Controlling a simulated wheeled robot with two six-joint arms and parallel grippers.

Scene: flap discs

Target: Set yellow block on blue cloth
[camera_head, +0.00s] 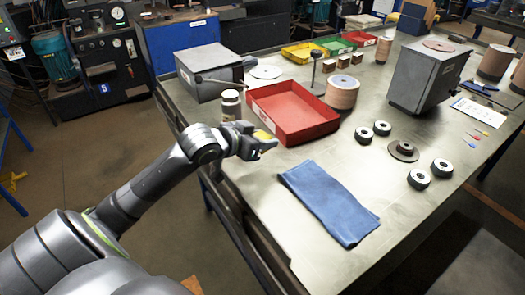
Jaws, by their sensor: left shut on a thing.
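The yellow block (262,135) shows as a small yellow patch between the fingers of my left gripper (266,142). My left gripper is shut on it, near the left edge of the table and just in front of the red tray. Most of the block is hidden by the fingers. The blue cloth (330,203) lies flat on the table, to the right of and nearer than my left gripper, with nothing on it. My right gripper is not in view.
A red tray (316,132) stands behind my gripper, with a small bottle (230,104) to its left. Several black-and-white discs (419,179) and a dark flanged disc (403,150) lie right of the cloth. The table (335,275) is bare in front of the cloth.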

